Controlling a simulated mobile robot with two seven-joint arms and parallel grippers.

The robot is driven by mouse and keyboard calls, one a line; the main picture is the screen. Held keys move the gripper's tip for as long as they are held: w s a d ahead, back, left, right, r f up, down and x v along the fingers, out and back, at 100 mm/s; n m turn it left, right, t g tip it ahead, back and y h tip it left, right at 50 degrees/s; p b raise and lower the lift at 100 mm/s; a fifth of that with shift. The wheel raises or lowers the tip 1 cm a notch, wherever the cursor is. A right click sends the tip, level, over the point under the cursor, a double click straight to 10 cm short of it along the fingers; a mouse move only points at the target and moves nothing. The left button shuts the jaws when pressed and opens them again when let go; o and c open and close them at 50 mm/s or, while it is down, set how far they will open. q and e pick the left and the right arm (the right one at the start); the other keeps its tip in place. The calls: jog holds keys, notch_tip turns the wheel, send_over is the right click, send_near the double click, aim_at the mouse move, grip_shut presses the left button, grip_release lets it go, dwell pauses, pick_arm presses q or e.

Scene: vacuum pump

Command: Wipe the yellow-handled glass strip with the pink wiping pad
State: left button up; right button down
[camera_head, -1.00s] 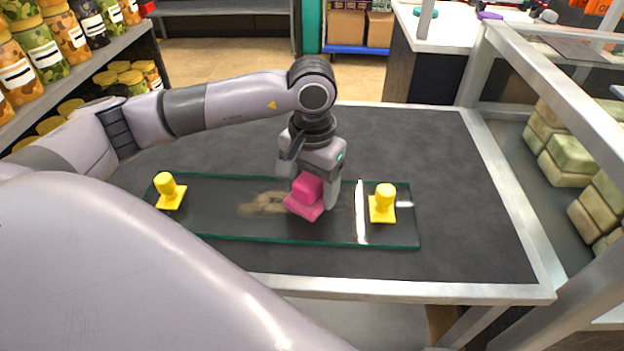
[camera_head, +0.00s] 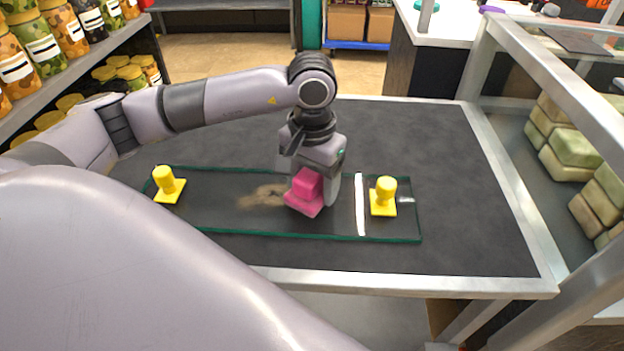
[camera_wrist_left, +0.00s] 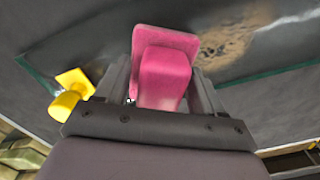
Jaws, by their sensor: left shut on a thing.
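The glass strip (camera_head: 230,222) lies flat on the dark table, with a yellow handle (camera_head: 168,186) near its left end and another yellow handle (camera_head: 383,196) near its right end. A brown smudge (camera_head: 263,195) shows on the strip left of its middle. My left gripper (camera_head: 318,190) is shut on the pink wiping pad (camera_head: 304,194), just right of the smudge. The pad is at the glass; I cannot tell whether it touches. In the left wrist view the pink pad (camera_wrist_left: 165,75) sits between the fingers, with the smudge (camera_wrist_left: 226,38) beside it. My right gripper is not in view.
The dark table (camera_head: 420,140) is clear around the strip, with a pale metal rim. A shelf of jars (camera_head: 40,45) stands at the left. A metal-framed case with pale green blocks (camera_head: 570,145) stands at the right.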

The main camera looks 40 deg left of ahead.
aim_at(235, 196)
pick_arm(q)
jog(key=shift+f+b, duration=0.6)
jog(key=shift+f, duration=0.05)
